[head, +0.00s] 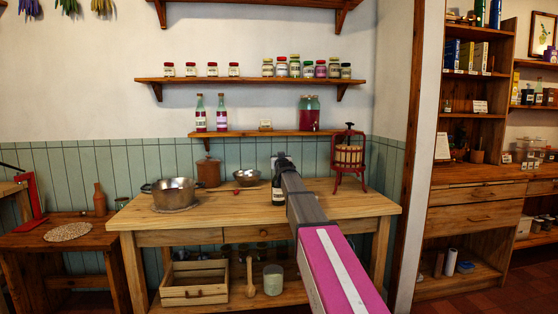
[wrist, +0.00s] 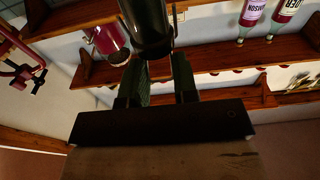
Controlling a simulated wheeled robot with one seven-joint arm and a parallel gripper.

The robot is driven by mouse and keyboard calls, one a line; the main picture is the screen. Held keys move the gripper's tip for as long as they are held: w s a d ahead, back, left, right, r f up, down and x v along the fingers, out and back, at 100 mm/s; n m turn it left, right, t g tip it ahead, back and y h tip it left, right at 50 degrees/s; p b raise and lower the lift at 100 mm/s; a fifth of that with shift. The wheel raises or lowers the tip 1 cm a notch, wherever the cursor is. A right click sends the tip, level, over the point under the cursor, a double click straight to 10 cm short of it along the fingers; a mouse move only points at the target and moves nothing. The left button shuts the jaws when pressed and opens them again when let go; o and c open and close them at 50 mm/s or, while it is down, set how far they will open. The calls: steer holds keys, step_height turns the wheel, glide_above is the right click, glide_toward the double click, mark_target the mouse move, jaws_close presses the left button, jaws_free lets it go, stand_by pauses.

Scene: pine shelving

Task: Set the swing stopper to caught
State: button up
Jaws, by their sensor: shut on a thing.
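A dark bottle with a pale label (head: 278,197) stands upright on the pine workbench (head: 225,211), just left of my arm. My gripper (head: 281,160) is at the bottle's top and hides most of its neck and the swing stopper. In the wrist view the picture is upside down, and the dark body of the bottle (wrist: 148,25) fills the top middle. My gripper (wrist: 160,83) is shut on the bottle's upper part there. I cannot tell whether the fingers hold the neck or the stopper, nor how the stopper's wire stands.
A steel pot (head: 174,192), a steel bowl (head: 247,177) and a brown canister (head: 208,173) stand left of the bottle. A red fruit press (head: 348,158) stands to the right. A low shelf (head: 255,134) with bottles and a large red jar (head: 309,114) is behind.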

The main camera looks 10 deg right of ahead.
steer(key=shift+s+f+t, duration=0.35)
steer(key=shift+s+t, duration=0.15)
steer(key=shift+t, duration=0.6)
steer(key=shift+s+f+t, duration=0.2)
steer(key=shift+s+t, duration=0.05)
steer(key=shift+t, duration=0.45)
steer(key=o, duration=0.9)
steer(key=shift+s, duration=0.1)
steer(key=v, duration=1)
steer(key=shift+s+f, duration=0.3)
